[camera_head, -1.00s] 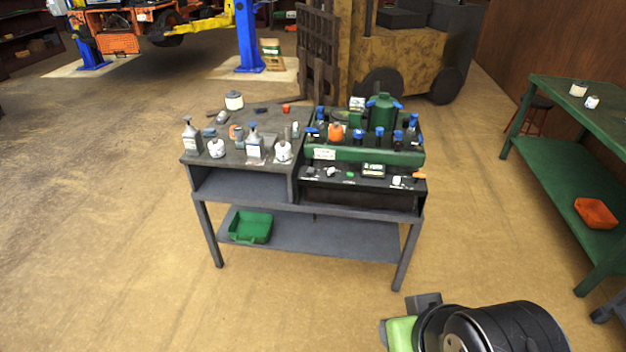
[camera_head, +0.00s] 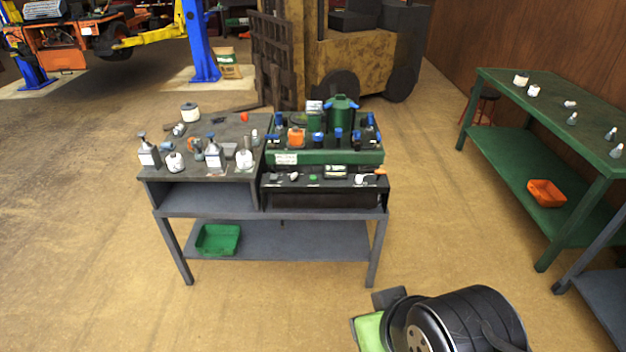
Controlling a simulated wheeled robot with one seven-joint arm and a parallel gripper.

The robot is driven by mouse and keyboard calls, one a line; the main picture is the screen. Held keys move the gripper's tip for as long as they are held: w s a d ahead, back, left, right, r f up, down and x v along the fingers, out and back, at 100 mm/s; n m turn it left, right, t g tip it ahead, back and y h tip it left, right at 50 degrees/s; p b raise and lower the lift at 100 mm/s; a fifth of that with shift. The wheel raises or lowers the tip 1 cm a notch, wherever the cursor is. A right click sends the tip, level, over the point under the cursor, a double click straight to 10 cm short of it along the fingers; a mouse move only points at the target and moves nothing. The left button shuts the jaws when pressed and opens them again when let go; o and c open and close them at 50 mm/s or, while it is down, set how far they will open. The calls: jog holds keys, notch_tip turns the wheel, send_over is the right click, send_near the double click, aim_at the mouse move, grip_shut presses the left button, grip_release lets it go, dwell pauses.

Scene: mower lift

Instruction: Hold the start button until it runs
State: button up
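A green and black machine unit (camera_head: 325,156) sits on the right half of the grey workbench (camera_head: 222,200). It carries a green canister (camera_head: 342,112), an orange-capped part (camera_head: 296,137) and several blue-topped parts. Its black front panel (camera_head: 285,179) holds small controls. Among them are a small green button (camera_head: 313,177), a pale display (camera_head: 336,171), white knobs and an orange piece at the right end. I cannot read which control is the start button. My black arm part (camera_head: 465,320) shows at the bottom right, well apart from the bench. My gripper's fingers are not in view.
Bottles and jars (camera_head: 215,154) crowd the bench's left half. A green bin (camera_head: 217,239) lies on its lower shelf. A yellow forklift (camera_head: 375,65) stands behind. A green table (camera_head: 515,105) with an orange bin (camera_head: 546,193) stands at right. The floor before the bench is clear.

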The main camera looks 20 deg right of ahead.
grip_shut()
dwell(1.5)
